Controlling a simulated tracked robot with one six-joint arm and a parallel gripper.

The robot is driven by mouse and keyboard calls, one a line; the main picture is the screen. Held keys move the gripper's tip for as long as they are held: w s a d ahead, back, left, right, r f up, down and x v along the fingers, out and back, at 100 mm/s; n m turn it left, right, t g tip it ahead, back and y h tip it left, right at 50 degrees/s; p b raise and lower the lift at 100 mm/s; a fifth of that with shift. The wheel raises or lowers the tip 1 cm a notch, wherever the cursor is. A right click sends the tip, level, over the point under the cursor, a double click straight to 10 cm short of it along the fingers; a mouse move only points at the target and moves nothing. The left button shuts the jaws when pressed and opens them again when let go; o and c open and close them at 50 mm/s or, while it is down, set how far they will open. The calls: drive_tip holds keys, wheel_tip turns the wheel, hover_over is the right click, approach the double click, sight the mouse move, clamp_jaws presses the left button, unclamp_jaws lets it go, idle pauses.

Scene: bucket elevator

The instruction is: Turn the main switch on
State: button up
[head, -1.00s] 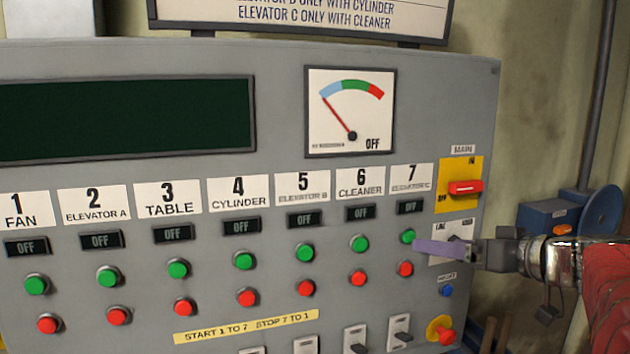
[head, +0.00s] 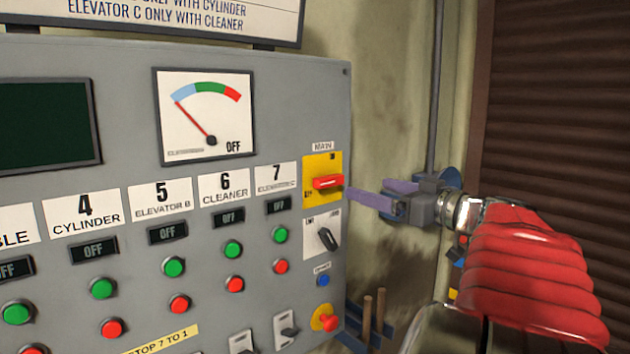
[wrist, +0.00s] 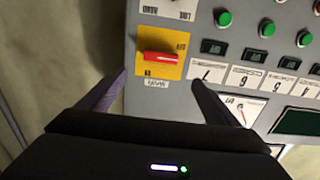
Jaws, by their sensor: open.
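The main switch (head: 327,183) is a red handle on a yellow plate (head: 314,165) at the upper right of the grey panel. Its handle lies roughly horizontal. In the wrist view, which shows the panel upside down, the red handle (wrist: 158,58) appears between my fingertips. My gripper (head: 368,192) is open and empty, just right of the switch, with purple fingers pointing at the panel. It also shows in the wrist view (wrist: 160,80). One fingertip overlaps the yellow plate's right edge in the head view; I cannot tell whether it touches.
Below the switch are a black selector knob (head: 328,238), a blue button (head: 323,280) and a red emergency knob (head: 328,322). Green and red buttons fill the panel to the left. A gauge (head: 205,115) reads OFF. A wall pipe (head: 436,95) stands behind my gripper.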

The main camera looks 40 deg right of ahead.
sight(333, 178)
drive_tip(key=w, duration=1.3)
drive_tip(key=shift+a, duration=0.2)
